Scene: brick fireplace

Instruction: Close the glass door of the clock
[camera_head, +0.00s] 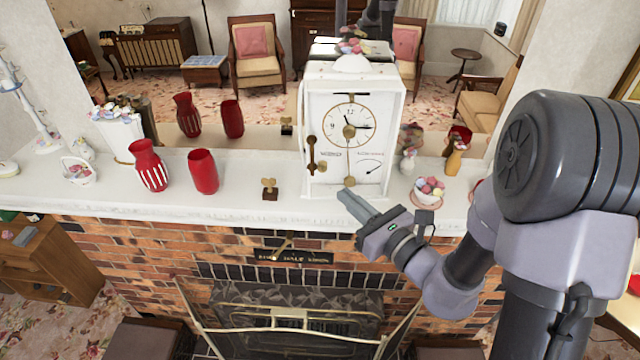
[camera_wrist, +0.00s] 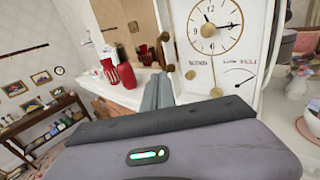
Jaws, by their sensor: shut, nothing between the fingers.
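A white clock (camera_head: 377,102) stands on the mantel, with a round dial, brass hands and a pendulum. A brass handle-like piece (camera_head: 312,155) is at the left of its front. The glass door is hard to make out, so I cannot tell how far it stands open. My gripper (camera_head: 347,197) is shut and empty, in front of the clock's lower edge and apparently apart from it.
The white mantel (camera_head: 235,210) runs above the brick fireplace. Two red vases (camera_head: 203,172) and a small brass ornament (camera_head: 269,189) stand left of the clock. A bowl of colored balls (camera_head: 428,192) and an orange vase (camera_head: 454,160) stand right. A mirror is behind.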

